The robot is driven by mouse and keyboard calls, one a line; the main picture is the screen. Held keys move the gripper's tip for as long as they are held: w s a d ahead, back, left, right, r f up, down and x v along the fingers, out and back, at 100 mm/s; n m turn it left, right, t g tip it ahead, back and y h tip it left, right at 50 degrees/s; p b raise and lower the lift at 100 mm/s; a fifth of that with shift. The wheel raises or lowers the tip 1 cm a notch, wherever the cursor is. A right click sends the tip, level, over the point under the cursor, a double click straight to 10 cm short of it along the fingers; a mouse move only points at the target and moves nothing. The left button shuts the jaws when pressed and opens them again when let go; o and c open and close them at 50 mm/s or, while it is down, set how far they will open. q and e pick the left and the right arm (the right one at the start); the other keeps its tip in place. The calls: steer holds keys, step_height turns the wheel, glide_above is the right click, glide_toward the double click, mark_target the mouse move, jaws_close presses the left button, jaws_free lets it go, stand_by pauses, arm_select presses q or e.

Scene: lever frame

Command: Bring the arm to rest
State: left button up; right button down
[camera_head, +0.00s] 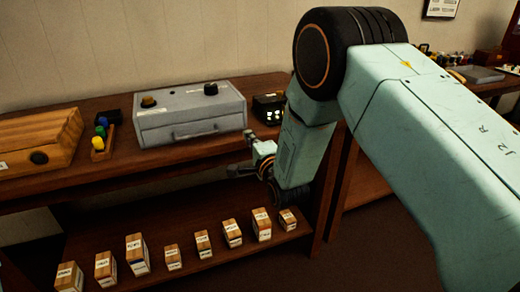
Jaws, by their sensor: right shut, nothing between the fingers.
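My right arm reaches in from the right edge, pale green with a large black joint at the top, and bends down in front of the bench. My right gripper (239,170) is small and dark at the end of the wrist, in front of the bench's front edge and above the lower shelf. It is shut and empty. Its fingers are partly lost against the dark wood, and I cannot tell whether it touches the bench edge. My left gripper is out of view.
The bench (105,172) carries a grey drawer box (190,122), a wooden box (35,140), a rack of coloured pieces (102,143) and a small black box (268,108). Several labelled blocks (137,254) line the lower shelf (190,215). Another table (492,88) stands behind my arm. Floor is free at lower right.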

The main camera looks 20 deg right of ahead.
steer(key=s+d+f+n+g, duration=0.1)
steer(key=s+f+n+g, duration=1)
steer(key=s+f, duration=0.9)
steer(key=s+f+n+g, duration=0.2)
steer(key=s+n+g, duration=0.1)
steer(key=s, duration=1.1)
steer(key=s+f+n+g, duration=0.3)
steer(key=s+g, duration=0.1)
steer(key=s, duration=1.1)
steer(key=shift+d+f+h+p, duration=0.3)
steer(key=shift+d+f+p, duration=0.05)
steer(key=shift+d+p, duration=0.1)
steer(key=shift+w, duration=0.1)
